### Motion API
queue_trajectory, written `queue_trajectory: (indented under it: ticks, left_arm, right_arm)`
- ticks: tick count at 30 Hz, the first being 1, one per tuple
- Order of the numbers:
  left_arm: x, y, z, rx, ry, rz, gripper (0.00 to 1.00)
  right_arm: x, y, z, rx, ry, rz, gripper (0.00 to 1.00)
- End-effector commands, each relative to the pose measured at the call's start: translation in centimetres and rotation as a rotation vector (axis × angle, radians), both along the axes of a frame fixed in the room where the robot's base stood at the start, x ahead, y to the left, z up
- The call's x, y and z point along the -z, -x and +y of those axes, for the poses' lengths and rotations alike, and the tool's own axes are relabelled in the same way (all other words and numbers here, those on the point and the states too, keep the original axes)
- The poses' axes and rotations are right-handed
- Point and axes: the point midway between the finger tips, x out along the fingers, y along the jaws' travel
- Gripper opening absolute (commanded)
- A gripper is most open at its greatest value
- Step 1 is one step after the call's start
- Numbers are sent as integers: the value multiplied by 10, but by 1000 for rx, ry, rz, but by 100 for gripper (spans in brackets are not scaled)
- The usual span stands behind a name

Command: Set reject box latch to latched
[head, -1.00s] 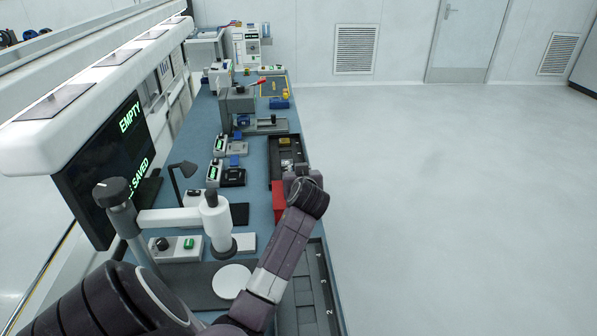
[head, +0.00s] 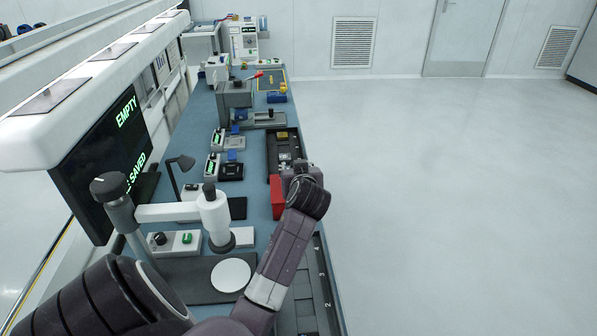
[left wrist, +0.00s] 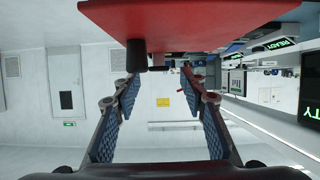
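The red reject box (head: 278,197) stands at the right edge of the blue bench, partly hidden by my left arm. In the left wrist view, the red box (left wrist: 200,22) fills the top, with a dark latch-like part (left wrist: 137,55) on its lower edge. My left gripper (left wrist: 160,85) is open, with its two blue-padded fingers apart and nothing between them. The dark part is just beyond the fingertips, near the left finger; I cannot tell its latch position. In the head view, my left wrist is beside the box and the fingertips are hidden. My right gripper is not in view.
A dark tray (head: 270,155) lies behind the red box. A numbered dark rack (head: 322,290) runs along the near right bench edge. A white microscope-like stand (head: 214,215) and a monitor (head: 100,165) are on the left. The floor to the right is clear.

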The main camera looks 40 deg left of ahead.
Motion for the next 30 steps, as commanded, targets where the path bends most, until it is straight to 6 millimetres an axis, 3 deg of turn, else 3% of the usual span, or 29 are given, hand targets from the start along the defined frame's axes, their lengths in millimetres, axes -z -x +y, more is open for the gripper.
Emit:
queue_trajectory:
  ticks: [6,13,30]
  left_arm:
    - [-16,25,-33,2,3,-1,39]
    - [-28,44,-55,1,2,0,39]
    - [-31,49,-60,0,2,1,39]
  right_arm:
    - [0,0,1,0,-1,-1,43]
    - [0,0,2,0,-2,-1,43]
    - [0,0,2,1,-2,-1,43]
